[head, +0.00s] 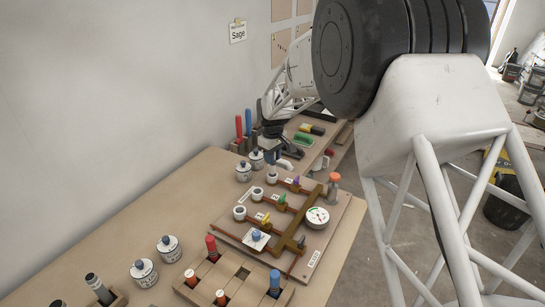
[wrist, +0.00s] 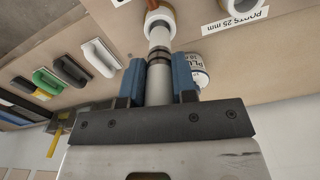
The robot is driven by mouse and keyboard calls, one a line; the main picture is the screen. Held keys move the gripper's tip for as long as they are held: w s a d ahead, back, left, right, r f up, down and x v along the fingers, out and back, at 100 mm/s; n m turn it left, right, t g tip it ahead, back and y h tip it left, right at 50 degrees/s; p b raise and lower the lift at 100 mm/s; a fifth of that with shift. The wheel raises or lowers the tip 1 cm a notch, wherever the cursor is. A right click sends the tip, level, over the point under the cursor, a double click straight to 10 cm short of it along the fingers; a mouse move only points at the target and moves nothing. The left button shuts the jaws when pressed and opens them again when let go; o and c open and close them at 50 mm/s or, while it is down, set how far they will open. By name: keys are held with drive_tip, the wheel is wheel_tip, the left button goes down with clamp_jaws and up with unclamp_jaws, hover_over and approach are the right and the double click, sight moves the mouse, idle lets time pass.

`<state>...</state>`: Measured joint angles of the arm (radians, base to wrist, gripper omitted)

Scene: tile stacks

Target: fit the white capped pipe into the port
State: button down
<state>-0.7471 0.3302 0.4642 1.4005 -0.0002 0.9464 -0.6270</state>
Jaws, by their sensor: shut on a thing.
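My gripper (wrist: 158,76) has its two blue fingers shut on a pale pipe (wrist: 159,84) in the wrist view. The pipe has dark rings just past the fingertips and a white end section (wrist: 160,38). In the head view my gripper (head: 271,146) is over the far port (head: 271,176) of the manifold board, partly hidden by my arm. Two more white-ringed ports (head: 257,193) (head: 239,212) stand nearer on the board, apart from the gripper.
The board (head: 329,232) carries copper pipes, coloured valves and a gauge (head: 317,216). White lidded jars (head: 243,172) stand left of it. Bare table lies to the left.

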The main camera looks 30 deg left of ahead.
drive_tip(key=shift+f, duration=1.6)
idle(0.7)
drive_tip(key=c, duration=0.8)
unclamp_jaws()
drive_tip(key=shift+r, duration=0.1)
drive_tip(key=shift+r, duration=2.9)
drive_tip(key=shift+r, duration=0.15)
wheel_tip(320, 180, up, 8)
drive_tip(key=f, duration=0.1)
hover_over(272, 173)
drive_tip(key=w, duration=0.1)
drive_tip(key=shift+a+r, duration=0.25)
